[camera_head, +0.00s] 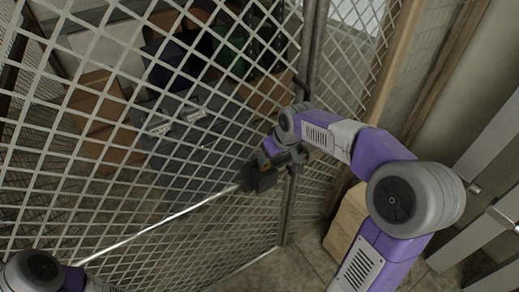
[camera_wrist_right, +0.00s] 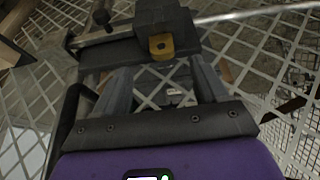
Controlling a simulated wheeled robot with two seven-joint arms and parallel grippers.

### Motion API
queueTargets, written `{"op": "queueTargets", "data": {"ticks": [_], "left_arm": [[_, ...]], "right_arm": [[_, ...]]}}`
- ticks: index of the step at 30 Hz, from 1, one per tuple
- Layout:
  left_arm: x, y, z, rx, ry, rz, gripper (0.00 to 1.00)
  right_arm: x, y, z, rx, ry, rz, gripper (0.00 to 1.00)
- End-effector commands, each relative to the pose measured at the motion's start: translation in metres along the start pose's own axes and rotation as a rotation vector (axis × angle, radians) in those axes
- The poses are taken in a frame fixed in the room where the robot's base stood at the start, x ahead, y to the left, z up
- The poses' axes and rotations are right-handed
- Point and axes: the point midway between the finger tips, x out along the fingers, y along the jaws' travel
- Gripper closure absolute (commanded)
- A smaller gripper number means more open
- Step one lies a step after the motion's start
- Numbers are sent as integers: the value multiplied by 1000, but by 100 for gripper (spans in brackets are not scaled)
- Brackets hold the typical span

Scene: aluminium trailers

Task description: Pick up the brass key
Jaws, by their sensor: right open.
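The brass key (camera_wrist_right: 161,45) shows in the right wrist view as a small yellow-brass piece on the front of a black lock box (camera_wrist_right: 164,20). In the head view, the box (camera_head: 262,180) sits at the lattice gate with a small yellow spot beside it. My right gripper (camera_wrist_right: 160,74) is open, its two fingers pointing at the box, with the brass piece just ahead and between them. Nothing shows held in it. In the head view the gripper (camera_head: 270,160) is close to the box, partly hiding it. Only part of my left arm shows at lower left; its gripper is out of view.
A metal lattice gate (camera_head: 120,190) fills the left and middle, with a long rod (camera_head: 160,222) running left from the box. Cardboard boxes (camera_head: 98,100) and dark cases (camera_head: 200,118) stand behind the lattice. Another carton (camera_head: 346,222) stands on the floor at right.

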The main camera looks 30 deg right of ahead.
Motion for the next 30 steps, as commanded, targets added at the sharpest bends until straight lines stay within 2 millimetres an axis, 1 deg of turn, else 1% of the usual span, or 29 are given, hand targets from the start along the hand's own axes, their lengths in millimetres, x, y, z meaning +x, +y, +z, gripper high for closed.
{"op": "queueTargets", "data": {"ticks": [2,5,11,15,18,21,27,29,30], "left_arm": [[-1,0,0,0,0,0,57],[0,0,0,-1,0,0,57],[-1,0,0,-1,-1,0,57],[-3,1,0,-1,0,0,57],[-2,1,0,-1,0,0,57],[-3,1,0,0,0,0,57],[-3,1,0,0,0,0,57],[-3,1,0,0,0,0,57],[-3,1,0,0,0,0,57]], "right_arm": [[-1,2,0,-1,-2,4,28],[10,2,0,-2,-4,5,28],[34,-1,-1,-2,-6,3,28],[56,-3,-3,-2,-6,3,28],[67,-3,-4,-1,-4,4,28],[72,-3,-4,-1,-2,4,28],[72,-3,-4,-1,-1,4,28],[72,-3,-4,-1,-1,4,37],[71,-3,-4,-1,-1,4,43]]}}
